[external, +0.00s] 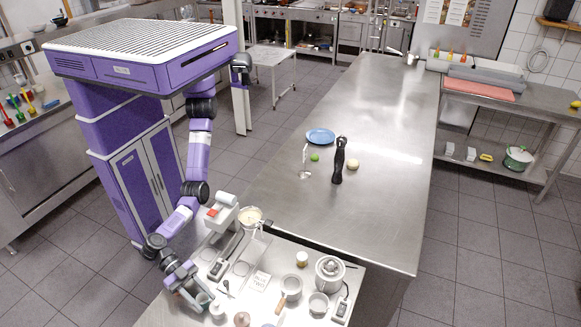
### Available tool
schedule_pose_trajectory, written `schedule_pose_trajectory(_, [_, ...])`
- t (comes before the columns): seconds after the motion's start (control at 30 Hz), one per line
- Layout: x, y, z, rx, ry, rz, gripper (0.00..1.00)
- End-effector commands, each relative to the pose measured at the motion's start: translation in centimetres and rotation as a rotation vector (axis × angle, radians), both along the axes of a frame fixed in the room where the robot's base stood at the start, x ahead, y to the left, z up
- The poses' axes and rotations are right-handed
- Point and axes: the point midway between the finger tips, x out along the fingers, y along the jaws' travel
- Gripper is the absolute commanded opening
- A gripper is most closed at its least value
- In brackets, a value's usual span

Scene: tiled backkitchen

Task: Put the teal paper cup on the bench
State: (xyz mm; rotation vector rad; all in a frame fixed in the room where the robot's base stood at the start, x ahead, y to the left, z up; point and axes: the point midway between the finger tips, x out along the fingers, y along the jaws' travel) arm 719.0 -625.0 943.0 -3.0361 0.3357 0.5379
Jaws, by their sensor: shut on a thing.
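My gripper (196,294) is low over the near steel table at the bottom of the external view. It is shut on the teal paper cup (204,298), which is small here and partly hidden by the fingers. I cannot tell whether the cup touches the table top. The long steel bench (385,130) runs from the middle to the back. On it are a blue plate (320,136), a green ball-like item (314,157), a pale round item (352,164), a dark pepper mill (339,160) and a thin stand (304,165).
The bench's right side and far half are clear.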

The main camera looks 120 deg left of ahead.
Motion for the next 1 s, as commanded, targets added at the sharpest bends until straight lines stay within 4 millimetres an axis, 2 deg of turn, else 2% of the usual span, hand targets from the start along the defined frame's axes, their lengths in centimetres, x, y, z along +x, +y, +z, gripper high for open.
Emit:
schedule_pose_trajectory(0.37, [0.0,0.0,-0.4,-0.002,-0.001,0.001,0.00])
schedule_pose_trajectory(0.4, [0.0,0.0,-0.3,-0.002,-0.001,0.001,0.43])
schedule_pose_trajectory(0.5, [0.0,0.0,-0.3,-0.001,0.000,0.000,0.61])
schedule_pose_trajectory(0.9, [0.0,0.0,0.1,-0.001,0.000,0.000,0.61])
schedule_pose_trajectory(1.0, [-1.0,0.2,0.3,-0.001,-0.001,-0.001,0.61])
